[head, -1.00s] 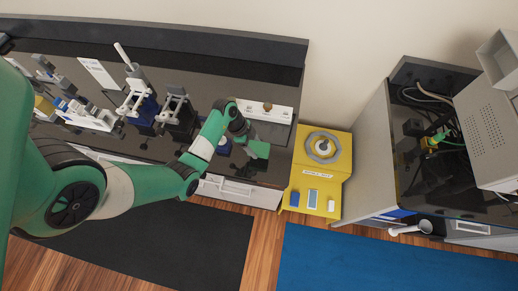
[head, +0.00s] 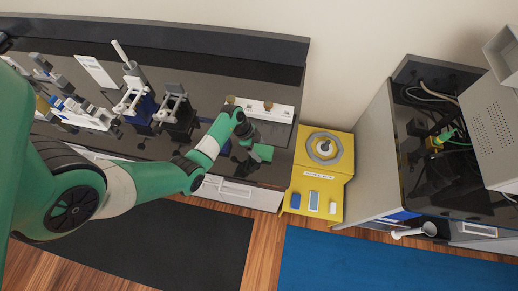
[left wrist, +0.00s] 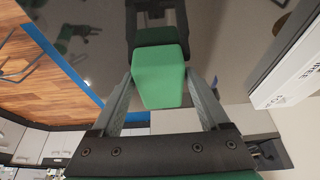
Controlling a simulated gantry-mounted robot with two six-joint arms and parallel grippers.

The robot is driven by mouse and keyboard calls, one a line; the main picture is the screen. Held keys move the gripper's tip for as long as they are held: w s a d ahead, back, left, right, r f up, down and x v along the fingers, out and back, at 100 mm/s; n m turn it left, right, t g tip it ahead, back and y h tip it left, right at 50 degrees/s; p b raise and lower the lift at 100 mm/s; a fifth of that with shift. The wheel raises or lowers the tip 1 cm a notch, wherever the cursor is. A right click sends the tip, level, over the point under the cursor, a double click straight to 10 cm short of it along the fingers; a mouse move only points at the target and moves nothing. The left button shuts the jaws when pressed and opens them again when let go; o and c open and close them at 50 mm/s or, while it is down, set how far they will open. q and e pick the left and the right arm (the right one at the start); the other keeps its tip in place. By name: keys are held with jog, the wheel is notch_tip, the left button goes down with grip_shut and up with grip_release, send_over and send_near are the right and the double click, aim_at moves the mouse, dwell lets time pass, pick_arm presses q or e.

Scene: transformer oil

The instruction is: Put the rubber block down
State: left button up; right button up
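The green rubber block (head: 262,152) is at the right end of the black glossy bench top, near its front edge. It also shows in the left wrist view (left wrist: 160,75), between the two grey fingers. My left gripper (head: 250,148) reaches down to the block, and in the left wrist view (left wrist: 160,82) its fingers meet the block's two sides, so it looks shut on it. A dark reflection adjoins the block's far end, so it is at or very close to the bench surface; contact is not clear. My right gripper is not in view.
A white tray (head: 283,114) with small brown-topped pots lies behind the block. Clamp stands (head: 178,112) are to the left. A yellow cabinet (head: 318,180) with a round plate stands right of the bench. Bench surface around the block is mostly clear.

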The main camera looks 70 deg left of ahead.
pick_arm(q)
jog(key=shift+o, duration=1.1)
jog(key=p+v, duration=0.4)
jog(key=v, duration=0.8)
jog(key=shift+r, duration=0.15)
jog(key=shift+w, duration=0.1)
